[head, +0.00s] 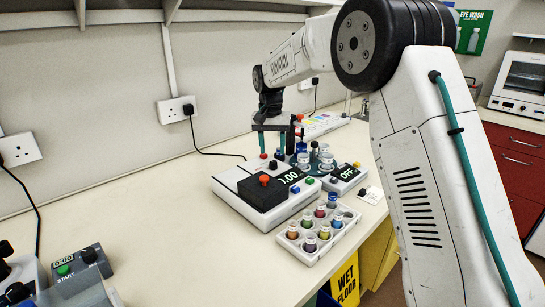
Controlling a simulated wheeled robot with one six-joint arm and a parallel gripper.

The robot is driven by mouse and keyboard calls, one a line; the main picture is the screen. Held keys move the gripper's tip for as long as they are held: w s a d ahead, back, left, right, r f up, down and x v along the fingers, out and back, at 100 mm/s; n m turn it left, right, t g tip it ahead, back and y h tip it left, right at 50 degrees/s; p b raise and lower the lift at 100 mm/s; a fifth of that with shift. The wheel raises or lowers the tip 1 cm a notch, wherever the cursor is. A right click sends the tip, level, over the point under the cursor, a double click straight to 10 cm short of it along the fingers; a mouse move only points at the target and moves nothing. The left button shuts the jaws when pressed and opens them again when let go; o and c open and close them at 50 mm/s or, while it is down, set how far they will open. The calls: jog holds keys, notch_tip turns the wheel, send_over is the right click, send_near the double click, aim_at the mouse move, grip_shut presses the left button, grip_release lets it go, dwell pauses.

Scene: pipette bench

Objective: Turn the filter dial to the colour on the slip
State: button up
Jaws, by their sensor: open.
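My gripper (276,147) points down over the middle of the bench, its two teal fingers apart with nothing seen between them. It is above the back of a white instrument (228,181) with a black block, a red knob and a display reading about 1.00. A small dark knob (272,164) shows on or just behind that instrument, below the fingers. A white unit with coloured patches (318,125) is behind, partly hidden by my arm. I cannot tell which part is the filter dial. A small white piece (371,194) near the front edge may be the slip; its colour is unreadable.
A white rack (318,245) of colour-banded vials stands in front of the instrument. A unit reading OFF (345,175) and a teal round holder with white-topped containers (322,170) crowd the right. A START timer (78,266) is front left. The left-middle bench is clear.

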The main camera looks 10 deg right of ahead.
aim_at(272, 162)
jog(key=shift+r, duration=1.5)
jog(key=shift+n+g, duration=0.4)
jog(key=shift+n, duration=0.3)
jog(key=s+f, duration=0.3)
jog(key=shift+s+d, duration=0.15)
jog(key=s+d+r+n, duration=0.1)
jog(key=s+d, duration=0.1)
jog(key=s, duration=1.3)
jog(key=s+d+r+n+t, duration=0.1)
jog(key=s+d+r, duration=0.1)
jog(key=s, duration=1.3)
jog(key=s+d+r+t, duration=0.1)
jog(key=s+d+r, duration=0.1)
jog(key=s, duration=1.3)
jog(key=shift+d+r+n, duration=0.2)
jog(key=shift+d+n, duration=0.2)
jog(key=shift+d, duration=0.5)
